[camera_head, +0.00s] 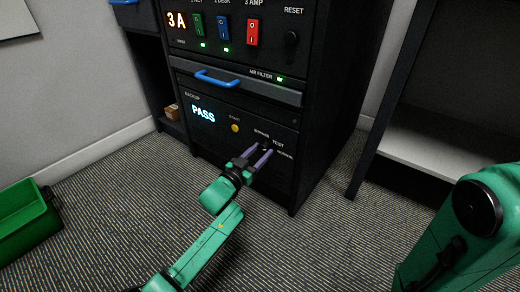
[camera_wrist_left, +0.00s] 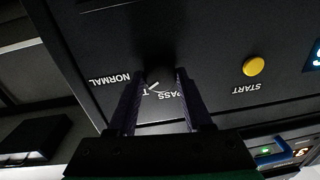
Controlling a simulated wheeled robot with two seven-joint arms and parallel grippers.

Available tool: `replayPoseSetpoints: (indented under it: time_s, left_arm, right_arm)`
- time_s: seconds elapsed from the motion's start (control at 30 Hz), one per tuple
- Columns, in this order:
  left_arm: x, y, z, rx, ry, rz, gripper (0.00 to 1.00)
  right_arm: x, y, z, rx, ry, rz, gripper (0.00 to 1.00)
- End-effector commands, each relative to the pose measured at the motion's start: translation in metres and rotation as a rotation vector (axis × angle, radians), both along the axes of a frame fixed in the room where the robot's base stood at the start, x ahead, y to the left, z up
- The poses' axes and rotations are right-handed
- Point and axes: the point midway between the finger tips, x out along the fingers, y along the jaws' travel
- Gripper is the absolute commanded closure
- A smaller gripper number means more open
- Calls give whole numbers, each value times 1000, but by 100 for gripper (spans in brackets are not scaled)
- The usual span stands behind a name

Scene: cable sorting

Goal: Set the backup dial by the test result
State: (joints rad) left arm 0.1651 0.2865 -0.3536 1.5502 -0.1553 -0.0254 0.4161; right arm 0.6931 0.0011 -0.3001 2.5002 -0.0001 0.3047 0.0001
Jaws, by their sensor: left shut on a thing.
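The backup panel (camera_head: 180,101) has a lit display (camera_head: 203,114) that reads PASS. The yellow START button (camera_head: 235,128) is to the right of the display and also shows in the wrist view (camera_wrist_left: 253,66). The black dial (camera_wrist_left: 160,74) is right of the button, among the BYPASS, TEST and NORMAL labels. My left gripper (camera_head: 262,157) reaches it from the front, its purple fingers on either side, shut on the dial. The fingers hide part of the dial and its labels. I cannot tell which label it points to. My right gripper is out of view.
Above the panel are a drawer with a blue handle (camera_head: 217,79) and a row of coloured switches (camera_head: 224,27) beside a 3A display (camera_head: 177,20). A green crate (camera_head: 24,220) is on the floor at left. A shelf unit (camera_head: 440,148) stands at right. The carpet between is clear.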

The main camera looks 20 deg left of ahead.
Motion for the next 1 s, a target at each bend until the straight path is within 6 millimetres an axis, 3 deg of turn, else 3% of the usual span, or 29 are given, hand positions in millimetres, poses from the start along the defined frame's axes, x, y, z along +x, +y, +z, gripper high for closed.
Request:
replayPoseSetpoints:
  time_s: [0.5,1.0]
  left_arm:
    - [0,0,0,377,-150,0,100]
    - [0,0,-1,502,-201,-2,100]
  right_arm:
    - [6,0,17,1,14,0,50]
    - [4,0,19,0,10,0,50]
